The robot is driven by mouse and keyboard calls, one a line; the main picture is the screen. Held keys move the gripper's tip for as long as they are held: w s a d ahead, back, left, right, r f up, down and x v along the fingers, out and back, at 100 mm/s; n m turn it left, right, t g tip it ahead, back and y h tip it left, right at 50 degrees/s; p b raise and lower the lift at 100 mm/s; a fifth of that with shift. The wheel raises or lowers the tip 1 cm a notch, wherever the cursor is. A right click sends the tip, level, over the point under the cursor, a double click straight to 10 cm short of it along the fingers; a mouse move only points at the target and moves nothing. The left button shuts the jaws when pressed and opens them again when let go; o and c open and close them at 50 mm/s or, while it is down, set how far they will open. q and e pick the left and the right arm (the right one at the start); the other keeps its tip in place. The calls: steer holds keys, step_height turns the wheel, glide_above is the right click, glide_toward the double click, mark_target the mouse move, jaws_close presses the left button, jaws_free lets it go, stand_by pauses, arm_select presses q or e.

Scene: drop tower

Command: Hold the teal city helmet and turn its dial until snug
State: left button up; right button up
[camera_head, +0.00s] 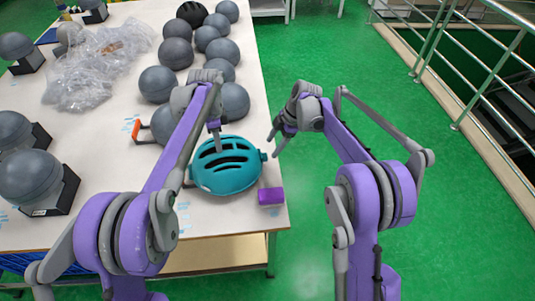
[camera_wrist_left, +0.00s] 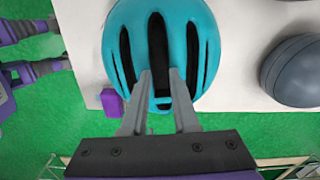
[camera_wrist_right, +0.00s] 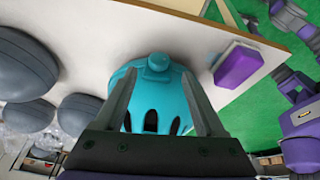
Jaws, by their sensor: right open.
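The teal city helmet (camera_head: 226,176) sits near the front right corner of the table, dark vents upward. It also shows in the left wrist view (camera_wrist_left: 200,45) and the right wrist view (camera_wrist_right: 185,90). A round teal knob (camera_wrist_right: 158,62), seemingly the dial, sticks out from its side. My left gripper (camera_head: 217,143) reaches down onto the helmet's top, its fingers drawn in on the shell around a vent; their tips are partly hidden. My right gripper (camera_head: 273,142) is open beside the helmet's right side, past the table edge, its fingers pointing toward the knob side and holding nothing.
A purple block (camera_head: 271,195) lies at the table's right edge beside the helmet. Several grey ball-like head forms (camera_head: 158,84) stand behind and to the left. Clear plastic wrap (camera_head: 97,65) lies at the back left. The green floor right of the table is free up to a railing.

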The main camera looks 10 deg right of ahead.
mark_target(265, 157)
steer(key=x, duration=0.6)
steer(key=shift+f, duration=0.1)
jaws_close()
